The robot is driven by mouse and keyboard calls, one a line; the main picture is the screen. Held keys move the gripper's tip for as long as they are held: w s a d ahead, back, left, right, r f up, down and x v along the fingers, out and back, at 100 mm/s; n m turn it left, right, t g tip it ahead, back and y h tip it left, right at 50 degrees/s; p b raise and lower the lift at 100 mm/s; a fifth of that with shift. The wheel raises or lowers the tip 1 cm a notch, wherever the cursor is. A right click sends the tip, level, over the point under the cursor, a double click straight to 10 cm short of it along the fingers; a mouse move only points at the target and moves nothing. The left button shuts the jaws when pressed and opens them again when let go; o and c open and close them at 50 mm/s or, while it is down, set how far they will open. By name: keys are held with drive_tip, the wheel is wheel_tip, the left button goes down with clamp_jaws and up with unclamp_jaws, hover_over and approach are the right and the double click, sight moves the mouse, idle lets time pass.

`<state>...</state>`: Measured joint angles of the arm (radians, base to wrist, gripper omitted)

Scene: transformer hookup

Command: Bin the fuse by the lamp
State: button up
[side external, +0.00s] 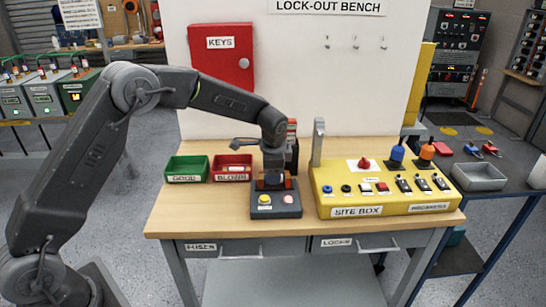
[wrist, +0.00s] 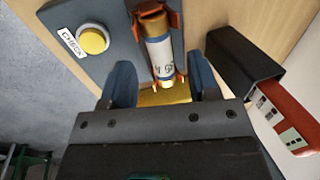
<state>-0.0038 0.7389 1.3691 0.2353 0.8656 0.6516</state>
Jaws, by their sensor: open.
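The fuse (wrist: 158,50) is a pale cylinder with brass ends, seated in orange clips on the dark tester box (side external: 262,212). My gripper (wrist: 162,84) is open over the box, its two blue-grey fingers on either side of the fuse's near end. I see no grip on it. In the side external view my gripper (side external: 272,178) hides most of the fuse. A yellow CHECK button (wrist: 93,39) and a small pale reddish lamp (side external: 289,198) are on the box; whether the lamp is lit is unclear. The green GOOD bin (side external: 187,179) and red BLOWN bin (side external: 232,178) stand to the left.
The yellow site box (side external: 385,200) with switches and plugs stands close on the right, with a grey post (side external: 318,143) behind its left end. A red device (wrist: 285,117) and a black bracket (wrist: 243,73) are beside my gripper. The bench front-left is clear.

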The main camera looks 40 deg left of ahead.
drive_tip(key=shift+x, duration=1.45)
clamp_jaws()
